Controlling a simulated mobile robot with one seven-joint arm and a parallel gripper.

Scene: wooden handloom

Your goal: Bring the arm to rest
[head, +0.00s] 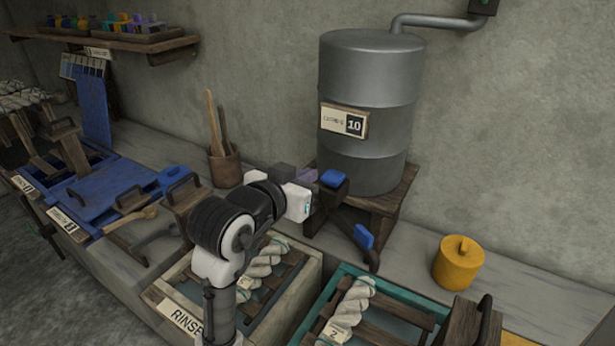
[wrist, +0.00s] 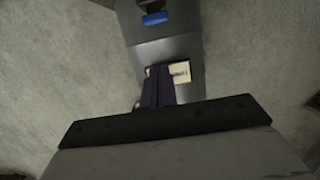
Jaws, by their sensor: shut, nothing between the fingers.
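My arm stands up from the bottom of the head view, in front of the rinse tray, and is bent at its elbow. Its end reaches right toward the grey drum (head: 372,110). My gripper (head: 307,177) is small and partly hidden there, beside the drum's wooden stand. In the wrist view my gripper (wrist: 159,72) has its dark fingers together and empty. The drum (wrist: 190,45) shows behind them, with its label (wrist: 182,73) partly covered by the fingers. I cannot tell the exact gap to the drum.
Below are the rinse tray (head: 307,285) and a teal-rimmed tray (head: 308,322), both with skeins. A tool pot (head: 225,166) stands behind my arm; a yellow canister (head: 457,265) stands right.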

